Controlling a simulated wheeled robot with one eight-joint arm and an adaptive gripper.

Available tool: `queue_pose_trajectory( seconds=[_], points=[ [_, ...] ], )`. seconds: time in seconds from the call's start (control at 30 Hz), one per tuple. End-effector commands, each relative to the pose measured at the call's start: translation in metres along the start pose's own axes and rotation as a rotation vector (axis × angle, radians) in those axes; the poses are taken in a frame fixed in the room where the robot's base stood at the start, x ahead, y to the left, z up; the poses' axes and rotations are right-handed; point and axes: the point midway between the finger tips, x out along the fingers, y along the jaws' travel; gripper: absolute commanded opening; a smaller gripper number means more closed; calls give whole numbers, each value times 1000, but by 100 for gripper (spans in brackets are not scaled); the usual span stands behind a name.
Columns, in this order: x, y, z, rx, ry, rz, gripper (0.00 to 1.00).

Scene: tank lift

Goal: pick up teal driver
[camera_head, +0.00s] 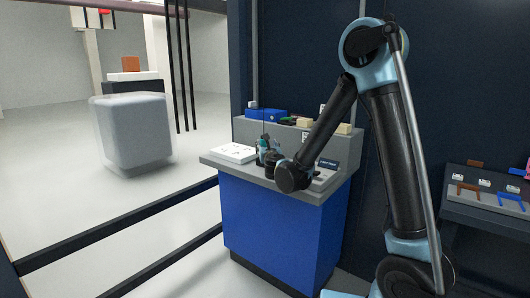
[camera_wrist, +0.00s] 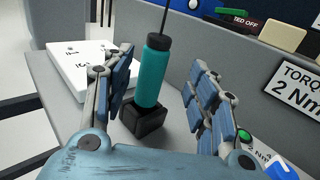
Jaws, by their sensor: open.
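The teal driver (camera_wrist: 154,72) stands upright in a black block holder (camera_wrist: 146,120) on the grey worktop, with a dark shaft pointing up. In the head view the teal driver (camera_head: 262,146) is small and partly hidden near my gripper (camera_head: 272,160). In the wrist view my gripper (camera_wrist: 165,95) is open, with one blue-padded finger to the left of the driver and one to the right. The driver shows between the fingers, with a visible gap on the right side. Whether the left finger touches it I cannot tell.
A white board with markings (camera_wrist: 80,65) lies left of the holder. A sign reading "TORQ 2 Nm" (camera_wrist: 297,88) is on the raised back ledge. Blue bins (camera_head: 268,115) and yellowish blocks (camera_head: 305,122) sit on that ledge. A side bench (camera_head: 480,205) stands at right.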

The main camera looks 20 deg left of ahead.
Motion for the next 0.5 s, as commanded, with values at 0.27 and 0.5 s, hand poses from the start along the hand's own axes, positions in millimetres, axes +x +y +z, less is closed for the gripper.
queue_pose_trajectory(
  seconds=[0.27,0.5],
  points=[
    [14,1,1,0,0,1,53],
    [42,6,6,1,0,-1,53]
  ],
)
